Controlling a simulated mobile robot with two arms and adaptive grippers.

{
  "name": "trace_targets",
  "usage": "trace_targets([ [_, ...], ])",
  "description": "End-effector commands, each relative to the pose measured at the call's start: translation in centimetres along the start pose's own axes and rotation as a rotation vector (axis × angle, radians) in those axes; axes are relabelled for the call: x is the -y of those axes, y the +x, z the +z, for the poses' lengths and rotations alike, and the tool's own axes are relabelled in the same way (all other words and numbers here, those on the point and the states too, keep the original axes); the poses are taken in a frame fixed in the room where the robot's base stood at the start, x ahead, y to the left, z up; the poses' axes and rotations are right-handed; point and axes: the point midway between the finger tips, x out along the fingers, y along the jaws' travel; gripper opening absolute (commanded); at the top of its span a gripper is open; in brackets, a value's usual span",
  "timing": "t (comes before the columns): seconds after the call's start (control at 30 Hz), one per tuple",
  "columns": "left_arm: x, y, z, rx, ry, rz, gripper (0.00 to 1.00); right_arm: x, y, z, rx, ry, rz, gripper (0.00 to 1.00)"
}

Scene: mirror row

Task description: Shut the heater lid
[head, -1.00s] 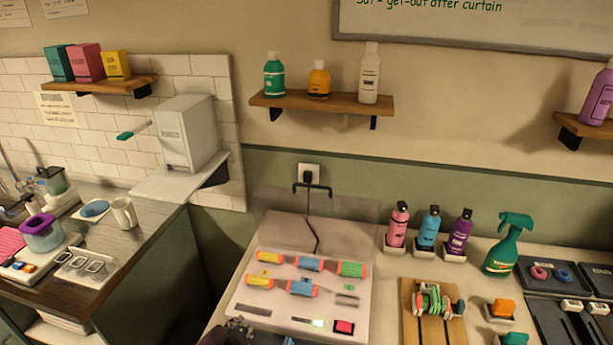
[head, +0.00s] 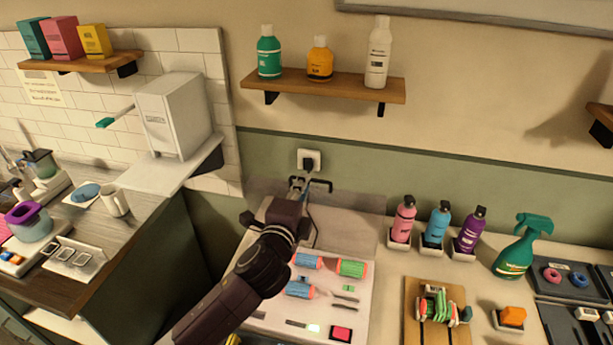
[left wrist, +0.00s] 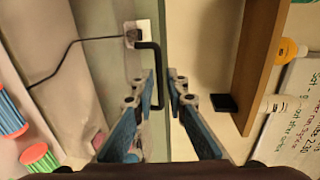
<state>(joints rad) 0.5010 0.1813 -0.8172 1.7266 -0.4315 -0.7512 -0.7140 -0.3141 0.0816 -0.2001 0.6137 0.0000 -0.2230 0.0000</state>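The heater (head: 352,318) is a pale box on the counter with coloured rollers on its top. Its clear lid (head: 350,212) stands raised at the back, near the wall. The lid's black handle (head: 321,185) is at the top edge. My left gripper (head: 297,183) reaches over the heater to the handle's left end. In the left wrist view, the fingers (left wrist: 162,75) are open with a gap between them. My arm hides some left-hand rollers. My right gripper is not in view.
A wall shelf (head: 330,87) with bottles is above the lid. A wall socket with a black plug (head: 308,161) is just behind the handle. Several bottles (head: 437,224) and a wooden rack (head: 433,295) stand right of the heater. A side counter (head: 130,235) is at left.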

Motion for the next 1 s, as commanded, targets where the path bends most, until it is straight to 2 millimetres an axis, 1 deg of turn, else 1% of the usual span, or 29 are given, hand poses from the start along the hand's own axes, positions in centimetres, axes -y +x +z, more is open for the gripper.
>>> trace_targets([
  [0.07, 0.2, 1.1, 0.0, 0.000, 0.000, 0.000, 0.13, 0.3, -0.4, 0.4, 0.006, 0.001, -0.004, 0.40],
  [0.17, 0.1, 2.2, 0.0, 0.000, -0.001, 0.000, 0.13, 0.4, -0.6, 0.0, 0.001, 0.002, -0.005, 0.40],
  [0.33, 0.0, 3.2, 0.0, -0.001, -0.002, 0.001, 0.13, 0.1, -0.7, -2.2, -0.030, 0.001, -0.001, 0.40],
  [0.43, 0.0, 3.4, 0.0, -0.001, -0.003, 0.001, 0.13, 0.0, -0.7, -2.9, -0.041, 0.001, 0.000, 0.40],
  [0.67, 0.0, 3.4, 0.0, -0.001, -0.003, 0.001, 0.13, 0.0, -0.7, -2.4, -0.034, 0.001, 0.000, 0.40],
  [0.77, 0.0, 3.4, 0.0, -0.001, -0.003, 0.001, 0.02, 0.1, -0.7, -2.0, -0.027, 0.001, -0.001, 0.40],
  [0.8, 0.0, 3.4, 0.0, -0.001, -0.003, 0.001, 0.00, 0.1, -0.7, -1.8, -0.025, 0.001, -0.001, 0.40],
  [1.0, -0.1, 3.4, 0.0, -0.001, -0.003, 0.001, 0.00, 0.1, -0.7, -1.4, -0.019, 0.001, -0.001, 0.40],
])
